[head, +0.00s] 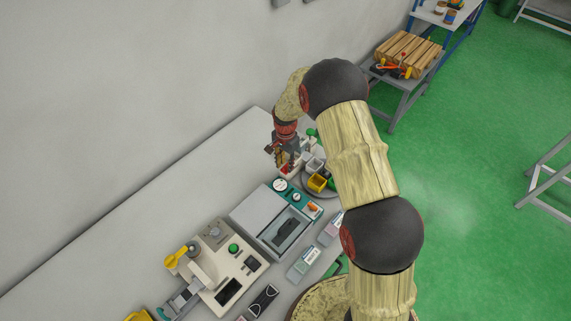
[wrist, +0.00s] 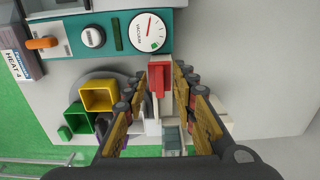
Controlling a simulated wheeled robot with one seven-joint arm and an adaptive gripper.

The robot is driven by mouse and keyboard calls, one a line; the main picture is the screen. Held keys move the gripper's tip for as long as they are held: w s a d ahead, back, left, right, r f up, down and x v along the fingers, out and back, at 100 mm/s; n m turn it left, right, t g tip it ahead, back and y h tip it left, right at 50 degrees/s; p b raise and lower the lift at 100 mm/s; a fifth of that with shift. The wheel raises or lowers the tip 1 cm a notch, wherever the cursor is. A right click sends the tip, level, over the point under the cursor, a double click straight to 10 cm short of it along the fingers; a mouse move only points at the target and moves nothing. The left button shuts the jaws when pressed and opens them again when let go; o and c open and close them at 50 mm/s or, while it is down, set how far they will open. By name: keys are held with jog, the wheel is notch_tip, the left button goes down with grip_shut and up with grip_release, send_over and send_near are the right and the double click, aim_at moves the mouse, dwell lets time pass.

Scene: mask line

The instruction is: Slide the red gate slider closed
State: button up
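The red gate slider (wrist: 157,77) is a small red piece on a pale housing, upper middle in the wrist view. In the head view, a bit of red (head: 285,169) shows just below my gripper (head: 281,155), partly covered by it. In the wrist view my gripper (wrist: 165,82) has its two fingers apart, one on each side of the red slider. I cannot tell whether either finger touches it. A pale part and a grey-green block (wrist: 173,139) lie between the fingers, further down.
A teal panel with a vacuum gauge (wrist: 149,32) lies beyond the fingertips. A yellow bin (wrist: 98,96) and a green bin (wrist: 79,117) stand left of the gripper. A grey-lidded machine (head: 262,215) is nearby on the bench. A wall runs along the back.

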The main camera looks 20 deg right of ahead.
jog(key=shift+f, duration=0.1)
jog(key=shift+c, duration=1.1)
grip_shut()
